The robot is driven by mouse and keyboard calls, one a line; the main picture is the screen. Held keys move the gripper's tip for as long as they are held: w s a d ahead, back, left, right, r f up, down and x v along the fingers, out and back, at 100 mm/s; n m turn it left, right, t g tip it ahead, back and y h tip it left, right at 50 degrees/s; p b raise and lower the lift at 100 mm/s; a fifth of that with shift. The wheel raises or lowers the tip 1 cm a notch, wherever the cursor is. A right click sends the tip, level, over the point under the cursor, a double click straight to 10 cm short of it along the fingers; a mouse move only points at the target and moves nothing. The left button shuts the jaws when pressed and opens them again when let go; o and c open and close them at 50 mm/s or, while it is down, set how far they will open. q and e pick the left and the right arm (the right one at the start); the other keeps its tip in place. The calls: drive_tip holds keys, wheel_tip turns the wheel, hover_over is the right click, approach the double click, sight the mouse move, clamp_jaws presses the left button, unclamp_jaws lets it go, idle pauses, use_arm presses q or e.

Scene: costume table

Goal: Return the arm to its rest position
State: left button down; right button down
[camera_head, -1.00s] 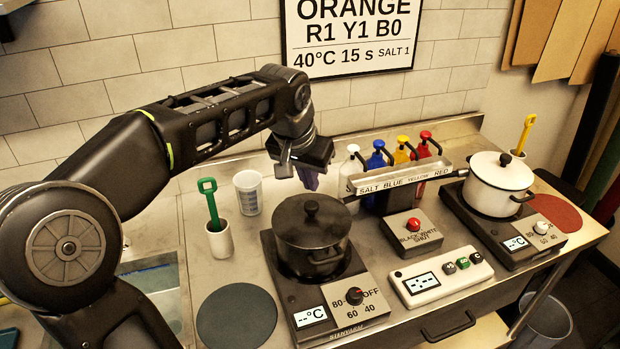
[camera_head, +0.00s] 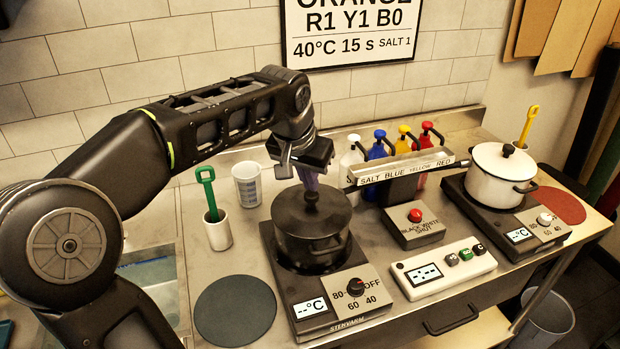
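My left gripper (camera_head: 308,182) hangs above the dark pot (camera_head: 312,240) on the left hotplate, pointing down. Its purple-grey fingers come close to the black knob (camera_head: 311,200) on the pot's lid. They overlap the knob's top in this view, and I cannot tell whether they touch it. The gap between the fingers is not clear. My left arm reaches in from the left, over the counter. My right gripper is not in view.
A white cup (camera_head: 216,232) with a green-handled tool and a clear beaker (camera_head: 247,186) stand left of the pot. Coloured pump bottles (camera_head: 379,150) stand behind a labelled rack (camera_head: 410,168). A white lidded pot (camera_head: 499,180) is at right. A round grey mat (camera_head: 235,310) lies in front.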

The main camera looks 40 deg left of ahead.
use_arm(q)
drive_tip(key=shift+f+b, duration=0.35)
drive_tip(key=shift+f, duration=0.1)
drive_tip(key=shift+r, duration=0.1)
wheel_tip(320, 180, up, 7)
drive_tip(key=p, duration=0.5)
idle(0.6)
idle(0.5)
